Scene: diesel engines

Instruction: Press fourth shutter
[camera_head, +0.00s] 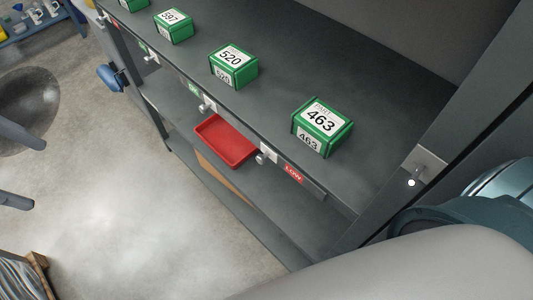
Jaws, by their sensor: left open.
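A grey shelf (400,110) runs from upper left to lower right and carries a row of green boxes: 463 (322,124), 520 (233,66), 597 (173,25) and one cut off at the top (131,4). Small silver knobs sit along its front edge: one by a red LOW label (265,154), one by a green label (207,104), and one further up (152,57). Which part is the fourth shutter, I cannot tell. My left gripper (39,174) shows two dark fingers at the left edge, spread apart and empty, away from the shelf. My right gripper is out of view.
A red tray (225,142) sits just below the shelf edge. A metal plate with a small round knob (411,182) is on the right post. A blue object (111,77) juts from the shelf's left side. Bare floor (130,220) lies in front.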

